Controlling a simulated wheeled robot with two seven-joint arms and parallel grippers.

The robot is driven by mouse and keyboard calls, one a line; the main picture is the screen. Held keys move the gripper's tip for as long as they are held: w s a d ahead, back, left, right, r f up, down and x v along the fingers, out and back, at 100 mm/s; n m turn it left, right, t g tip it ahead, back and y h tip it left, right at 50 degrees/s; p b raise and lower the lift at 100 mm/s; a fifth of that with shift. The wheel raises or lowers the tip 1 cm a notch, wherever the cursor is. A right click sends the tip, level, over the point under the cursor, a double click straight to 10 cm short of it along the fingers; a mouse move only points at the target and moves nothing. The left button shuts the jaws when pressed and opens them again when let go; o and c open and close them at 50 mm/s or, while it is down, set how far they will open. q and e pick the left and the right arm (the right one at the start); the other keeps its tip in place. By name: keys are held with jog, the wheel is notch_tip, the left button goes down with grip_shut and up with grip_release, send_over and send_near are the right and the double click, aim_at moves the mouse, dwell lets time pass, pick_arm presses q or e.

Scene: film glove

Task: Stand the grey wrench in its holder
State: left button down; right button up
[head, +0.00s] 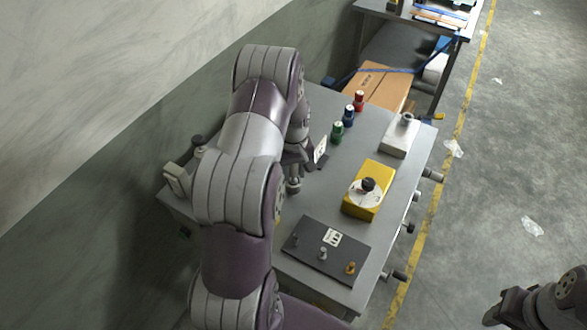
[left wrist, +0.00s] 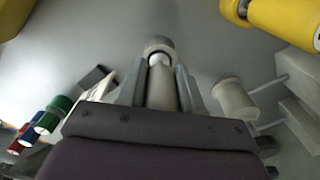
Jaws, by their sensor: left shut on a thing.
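My left gripper (head: 293,180) is low over the grey table, left of its middle. In the left wrist view its two fingers are shut on a light grey, rod-like thing with a round end (left wrist: 160,68), which I take for the grey wrench. In the head view a grey round end (head: 294,186) shows below the fingers; the arm hides the rest. I cannot tell whether it touches the table. A small dark base (head: 322,162) with a white sign (head: 320,149) stands right of the gripper; it may be the holder.
Green (head: 337,133), blue (head: 348,116) and red (head: 359,101) cylinders stand in a row behind. A yellow box (head: 368,188) with a black knob is to the right. A light grey block (head: 400,138) is back right.

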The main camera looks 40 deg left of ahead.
pick_arm(q)
jog(key=shift+f+b, duration=0.5)
jog(key=shift+f, duration=0.25)
jog(key=c, duration=0.7)
grip_release()
jog(key=shift+o, duration=0.2)
notch_tip(320, 180, up, 12)
jog(key=shift+f+b, duration=0.1)
jog(key=shift+b, duration=1.15)
jog(key=shift+r, duration=0.45)
